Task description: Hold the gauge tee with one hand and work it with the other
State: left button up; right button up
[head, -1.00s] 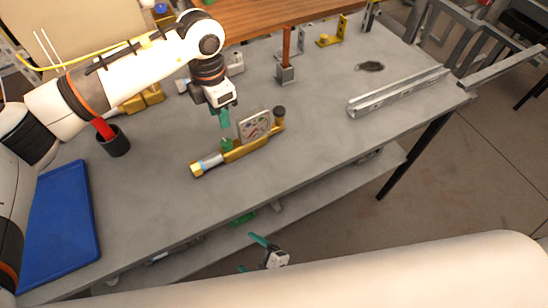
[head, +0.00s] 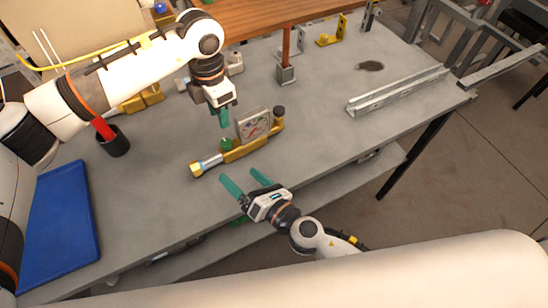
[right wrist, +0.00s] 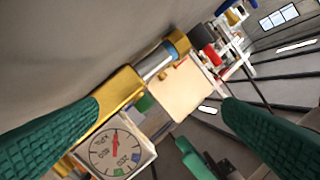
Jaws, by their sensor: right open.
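The gauge tee is a brass pipe (head: 236,153) lying on the grey bench, with a silver section and brass nut at its left end. A square-framed dial gauge (head: 254,125) stands on it, and a dark knob is at its right end. In the right wrist view the brass body (right wrist: 118,92) and dial (right wrist: 113,150) show close, between my fingers. My left gripper (head: 223,118) hangs just left of the gauge, above the tee; its finger gap is hidden. My right gripper (head: 246,182) is open and empty at the bench's front edge, fingers pointing towards the tee.
A blue tray (head: 62,225) and a black cup (head: 115,142) with a red item are at left. A metal channel (head: 398,90) lies at right, and a post on a block (head: 286,72) stands behind. The bench right of the tee is clear.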

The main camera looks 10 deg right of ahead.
aim_at(226, 142)
jog(key=w+d+n+t+h, duration=0.1)
jog(key=d, duration=0.1)
jog(key=w+d+n+h, duration=0.1)
jog(key=w+d+n, duration=0.1)
jog(key=d, duration=0.1)
jog(key=w+d+n+t+h, duration=0.1)
jog(key=d+n, duration=0.1)
jog(key=shift+w+d+f+t, duration=0.25)
jog(key=shift+w+d+t, duration=0.05)
jog(key=shift+w, duration=0.35)
jog(key=x, duration=1.1)
jog(key=shift+w+a, duration=0.1)
jog(key=shift+a, duration=0.1)
jog(key=c, duration=1.1)
pick_arm(q)
jog(key=shift+o, duration=0.7)
pick_arm(e)
jog(key=shift+c, duration=1)
pick_arm(q)
jog(key=shift+o, duration=0.7)
jog(key=shift+r, duration=0.15)
notch_tip(226, 142, down, 10)
jog(key=m, duration=0.3)
jog(key=shift+f, duration=0.2)
